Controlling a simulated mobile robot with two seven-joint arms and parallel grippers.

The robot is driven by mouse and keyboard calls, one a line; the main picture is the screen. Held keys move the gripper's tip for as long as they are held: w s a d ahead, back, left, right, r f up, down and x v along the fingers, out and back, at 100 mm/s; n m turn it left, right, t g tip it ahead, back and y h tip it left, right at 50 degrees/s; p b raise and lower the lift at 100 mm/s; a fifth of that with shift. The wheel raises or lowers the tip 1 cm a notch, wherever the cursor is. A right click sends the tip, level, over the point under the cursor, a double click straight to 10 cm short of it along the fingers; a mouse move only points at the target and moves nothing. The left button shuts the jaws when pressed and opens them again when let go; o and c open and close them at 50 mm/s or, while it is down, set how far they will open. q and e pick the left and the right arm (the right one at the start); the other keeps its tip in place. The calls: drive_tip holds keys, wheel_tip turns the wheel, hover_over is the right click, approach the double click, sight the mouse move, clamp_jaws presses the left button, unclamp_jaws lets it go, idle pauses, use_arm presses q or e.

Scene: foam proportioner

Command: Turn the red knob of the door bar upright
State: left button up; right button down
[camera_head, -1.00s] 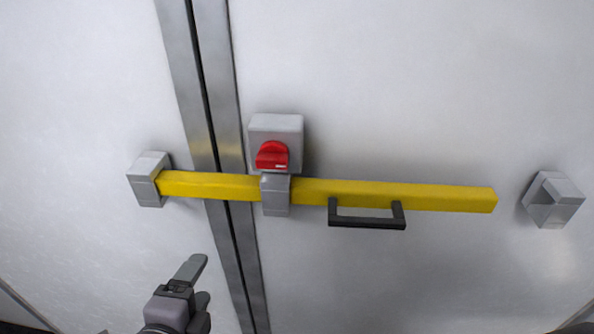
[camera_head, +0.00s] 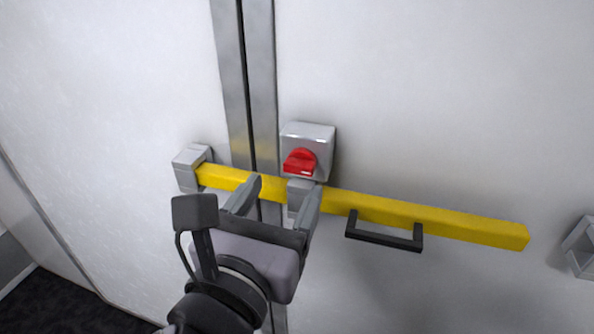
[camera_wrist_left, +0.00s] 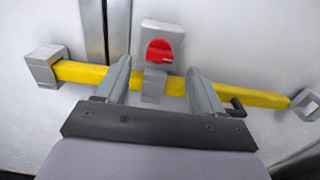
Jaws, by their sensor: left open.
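The red knob (camera_head: 300,162) sits on a grey box (camera_head: 310,137) fixed to the white door, and its handle lies roughly crosswise. In the left wrist view the knob (camera_wrist_left: 160,52) shows beyond and between my open fingers. The yellow door bar (camera_head: 440,219) runs across the door seam, just below the knob. My left gripper (camera_head: 278,196) is open and empty, its fingertips pointing up at the bar, below the knob and apart from it. In the left wrist view it (camera_wrist_left: 157,82) spans the grey clasp under the knob. My right gripper is not in view.
A black handle (camera_head: 384,238) hangs from the bar to the right of my gripper. Grey brackets stand at the bar's left end (camera_head: 188,168) and at the right edge (camera_head: 580,247). The door surface above the knob is clear.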

sight(297, 168)
use_arm(q)
drive_tip(key=shift+x, duration=2.6)
drive_tip(key=c, duration=1.1)
